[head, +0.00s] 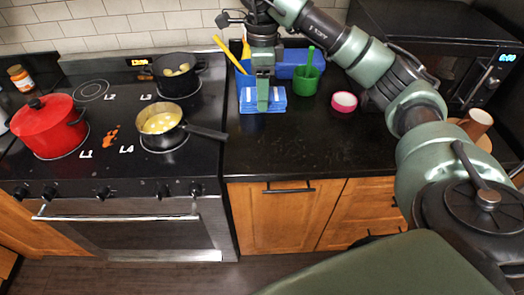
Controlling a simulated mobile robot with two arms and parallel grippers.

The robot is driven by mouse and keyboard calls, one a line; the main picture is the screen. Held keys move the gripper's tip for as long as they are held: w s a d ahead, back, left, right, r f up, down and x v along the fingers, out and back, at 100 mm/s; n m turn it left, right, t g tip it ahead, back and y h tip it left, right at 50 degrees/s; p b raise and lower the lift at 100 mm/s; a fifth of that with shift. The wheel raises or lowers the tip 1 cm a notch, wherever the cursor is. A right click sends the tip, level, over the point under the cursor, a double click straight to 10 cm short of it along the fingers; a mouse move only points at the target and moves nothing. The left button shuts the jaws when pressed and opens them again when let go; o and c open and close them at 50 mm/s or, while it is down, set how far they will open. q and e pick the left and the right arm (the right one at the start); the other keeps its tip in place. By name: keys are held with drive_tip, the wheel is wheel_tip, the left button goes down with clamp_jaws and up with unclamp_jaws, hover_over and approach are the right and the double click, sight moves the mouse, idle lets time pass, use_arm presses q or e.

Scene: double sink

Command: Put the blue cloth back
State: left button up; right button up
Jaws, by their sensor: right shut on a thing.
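The blue cloth (277,102) is a small light-blue folded piece on the dark counter, right of the stove. My right gripper (263,106) reaches down over it from above and is shut on it, its green fingers in front of the cloth's middle. A darker blue caddy (294,57) stands just behind; the arm and gripper hide part of it. I cannot tell whether the cloth touches the caddy or the counter. My left gripper is out of view.
On the stove (62,170) are a red pot (47,127), a black pot (178,76) and a pan (160,132), plus an orange spill (110,135). The front counter is clear.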

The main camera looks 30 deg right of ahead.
wheel_tip(320, 180, down, 15)
drive_tip(key=shift+r+p, duration=0.15)
drive_tip(key=shift+p, duration=0.4)
wheel_tip(320, 180, down, 4)
drive_tip(key=shift+f+p, duration=0.25)
drive_tip(key=shift+p, duration=0.35)
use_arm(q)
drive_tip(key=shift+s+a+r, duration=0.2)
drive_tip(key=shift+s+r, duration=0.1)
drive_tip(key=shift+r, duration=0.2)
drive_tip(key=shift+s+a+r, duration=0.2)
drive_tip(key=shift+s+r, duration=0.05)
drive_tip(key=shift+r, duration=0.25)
use_arm(e)
drive_tip(key=shift+f, duration=0.2)
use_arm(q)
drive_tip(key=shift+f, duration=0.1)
use_arm(e)
drive_tip(key=shift+f, duration=0.1)
drive_tip(key=o, duration=1.5)
